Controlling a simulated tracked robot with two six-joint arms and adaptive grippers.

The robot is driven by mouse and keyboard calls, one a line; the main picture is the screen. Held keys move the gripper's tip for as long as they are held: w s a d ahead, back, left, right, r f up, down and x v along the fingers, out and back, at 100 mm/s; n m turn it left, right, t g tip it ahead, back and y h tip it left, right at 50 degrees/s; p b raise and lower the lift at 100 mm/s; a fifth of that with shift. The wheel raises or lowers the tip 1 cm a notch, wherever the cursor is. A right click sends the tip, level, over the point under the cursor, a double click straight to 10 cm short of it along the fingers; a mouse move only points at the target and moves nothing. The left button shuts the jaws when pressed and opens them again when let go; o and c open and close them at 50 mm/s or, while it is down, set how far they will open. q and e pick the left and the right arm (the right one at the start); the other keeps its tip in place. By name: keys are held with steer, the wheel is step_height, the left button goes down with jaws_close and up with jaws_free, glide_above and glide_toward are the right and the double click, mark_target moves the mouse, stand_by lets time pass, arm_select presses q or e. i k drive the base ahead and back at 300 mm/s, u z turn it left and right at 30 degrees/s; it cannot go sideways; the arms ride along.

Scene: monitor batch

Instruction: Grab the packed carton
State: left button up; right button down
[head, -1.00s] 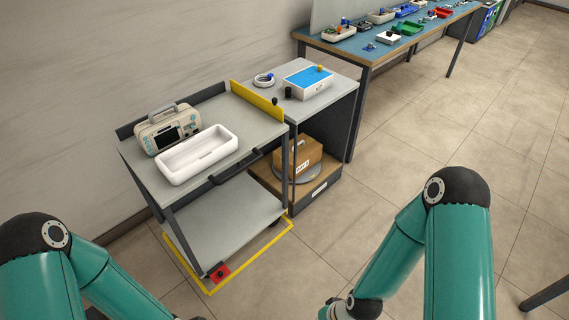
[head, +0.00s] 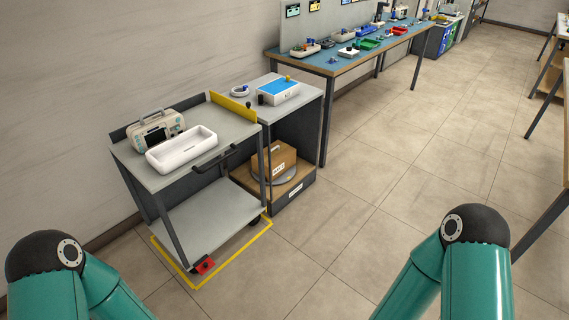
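A brown carton with a white label and a handle on top (head: 270,162) sits on a round grey plate (head: 291,179) on the low wooden shelf of a small grey stand. A front leg of the cart partly covers its left side. Both my teal arms come in from the bottom corners, well apart from the carton. Both grippers are below the picture and cannot be seen.
A grey cart (head: 216,133) stands left of the carton, bearing a beige monitor (head: 156,130) and a white tray (head: 182,150). Yellow floor tape (head: 231,260) surrounds its base. A blue-topped workbench (head: 345,62) stands behind. The floor (head: 349,190) at centre right is clear.

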mark_target(283, 156)
steer(key=i, duration=1.15)
steer(key=z, duration=2.55)
steer(key=i, duration=1.6)
steer(key=u, duration=0.45)
